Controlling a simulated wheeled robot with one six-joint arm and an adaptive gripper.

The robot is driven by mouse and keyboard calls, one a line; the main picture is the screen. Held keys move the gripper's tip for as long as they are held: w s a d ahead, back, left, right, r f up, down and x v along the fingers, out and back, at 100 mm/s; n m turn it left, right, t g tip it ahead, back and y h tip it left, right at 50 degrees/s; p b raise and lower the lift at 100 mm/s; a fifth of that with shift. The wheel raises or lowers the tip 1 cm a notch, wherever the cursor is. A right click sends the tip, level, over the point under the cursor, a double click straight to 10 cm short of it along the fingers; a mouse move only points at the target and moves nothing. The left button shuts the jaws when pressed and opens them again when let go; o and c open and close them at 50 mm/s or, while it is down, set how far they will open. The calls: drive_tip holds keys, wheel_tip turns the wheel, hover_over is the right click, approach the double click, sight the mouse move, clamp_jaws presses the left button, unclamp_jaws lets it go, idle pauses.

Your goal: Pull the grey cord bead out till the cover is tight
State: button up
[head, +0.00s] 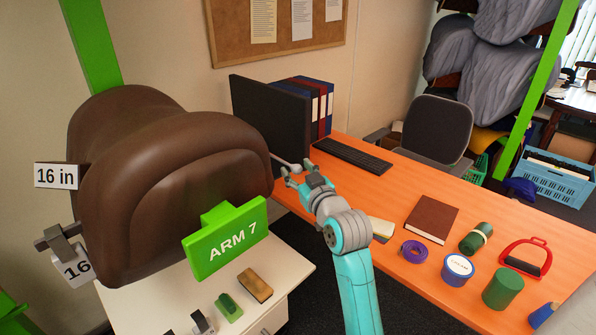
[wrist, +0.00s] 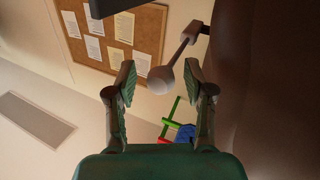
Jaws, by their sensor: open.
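The grey cord bead (wrist: 161,80) shows in the wrist view between the two open jaws of my gripper (wrist: 162,82), with a gap on each side. Its grey cord (wrist: 183,48) runs up and right to a small block at the side of the brown saddle cover (wrist: 262,85). In the head view the brown cover (head: 150,185) lies over the saddle on the left. The bead (head: 297,168) is small there, at the cover's right side, with the cord running to it. My gripper (head: 295,171) is at the bead, open. I cannot tell how tight the cover is.
A green "ARM 7" sign (head: 226,240) stands in front of the saddle. A dark monitor (head: 268,115) is just behind my gripper, with binders and a keyboard (head: 352,155) beside it. The orange desk (head: 370,185) bears a brown book (head: 432,218) and several small items on the right.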

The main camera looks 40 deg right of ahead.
drive_tip(key=v, duration=1.1)
drive_tip(key=shift+s, duration=0.35)
drive_tip(key=s+a+f+g+y, duration=0.1)
drive_tip(key=s+a+f, duration=0.55)
drive_tip(key=f, duration=0.25)
drive_tip(key=s+a+f+y, duration=0.2)
drive_tip(key=s+a+f, duration=0.3)
drive_tip(key=a+f, duration=0.35)
drive_tip(key=s+a+f+y, duration=0.1)
drive_tip(key=s+a, duration=0.1)
drive_tip(key=s, duration=0.5)
drive_tip(key=s+a+f+n+y, duration=0.1)
drive_tip(key=s+a+f, duration=0.1)
drive_tip(key=s, duration=0.4)
drive_tip(key=s+a+f+n+g+y, duration=0.1)
drive_tip(key=s+a, duration=0.2)
drive_tip(key=s, duration=0.4)
drive_tip(key=shift+s+a+f, duration=0.3)
drive_tip(key=shift+s+a, duration=0.1)
idle(0.9)
